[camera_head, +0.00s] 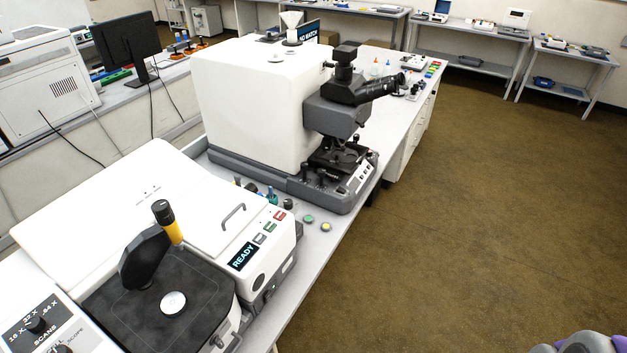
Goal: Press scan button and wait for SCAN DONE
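The white instrument (110,215) at the front left has a small dark display (243,257) that reads READY. Beside the display is a row of small buttons: a red one (279,215), a green one (269,227) and a greyish one (258,239). Their lettering is too small to read, so I cannot tell which is the scan button. A black arm with a yellow part (172,232) stands over the instrument's dark plate (190,315). My gripper is not in view; only a grey and purple part, probably mine, shows at the bottom right corner.
A panel marked SCANS with a knob (36,325) is at the bottom left. A large white microscope (255,105) stands behind on the same bench. Small bottles and round caps lie between them. The brown floor (480,190) to the right is clear.

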